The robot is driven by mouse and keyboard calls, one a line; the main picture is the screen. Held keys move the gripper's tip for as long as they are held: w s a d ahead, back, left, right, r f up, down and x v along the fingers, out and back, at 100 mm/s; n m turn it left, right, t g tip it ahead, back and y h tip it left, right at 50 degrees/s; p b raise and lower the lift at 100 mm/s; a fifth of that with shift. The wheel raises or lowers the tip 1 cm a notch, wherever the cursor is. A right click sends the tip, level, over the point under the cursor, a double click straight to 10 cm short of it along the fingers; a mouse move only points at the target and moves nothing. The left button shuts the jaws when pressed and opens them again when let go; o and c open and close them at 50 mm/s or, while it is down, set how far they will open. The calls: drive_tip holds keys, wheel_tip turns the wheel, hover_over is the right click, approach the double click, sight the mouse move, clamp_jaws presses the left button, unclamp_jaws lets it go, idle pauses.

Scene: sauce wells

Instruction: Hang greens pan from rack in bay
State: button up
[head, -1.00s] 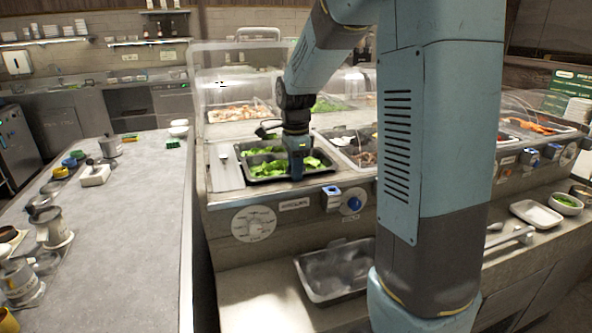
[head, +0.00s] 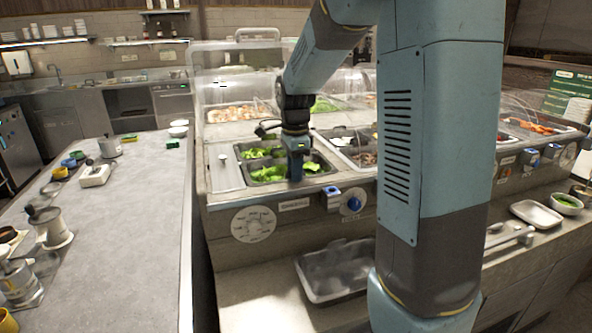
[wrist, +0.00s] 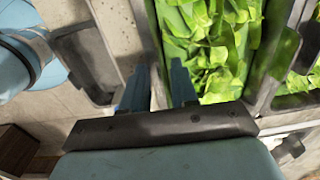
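The greens pan (head: 262,174) is a dark pan of green leaves set in the near left part of the counter's well. In the wrist view its leaves (wrist: 212,55) fill the upper middle, right of a dark rim. My gripper (head: 296,176) points down at the pan's near side in the head view. In the wrist view my gripper's two blue fingers (wrist: 160,80) stand apart, one on each side of the rim line. Whether they touch the rim is not clear. I cannot pick out the rack for certain.
An empty grey pan (head: 335,272) sits on the lower ledge below the well. A clear guard (head: 225,88) stands behind the well. The grey worktop (head: 130,220) at left has several items.

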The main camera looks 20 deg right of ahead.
drive_tip(key=shift+s+a+f+g, duration=0.3)
drive_tip(key=shift+s+f, duration=0.2)
drive_tip(key=shift+f, duration=0.25)
drive_tip(key=shift+w+r, duration=0.15)
drive_tip(key=shift+r, duration=0.3)
wheel_tip(320, 180, up, 14)
drive_tip(key=shift+w+d+r, duration=0.15)
drive_tip(key=shift+w+d, duration=0.05)
drive_tip(key=shift+d, duration=0.1)
drive_tip(key=s+f+n+t, duration=0.2)
drive_tip(key=s+n+t, duration=0.3)
drive_tip(key=s+n, duration=1.3)
drive_tip(key=s, duration=0.6)
drive_tip(key=shift+s+f+t, duration=0.35)
drive_tip(key=shift+s+t, duration=0.05)
drive_tip(key=shift+c, duration=0.3)
drive_tip(key=shift+s, duration=0.1)
drive_tip(key=shift+c, duration=0.2)
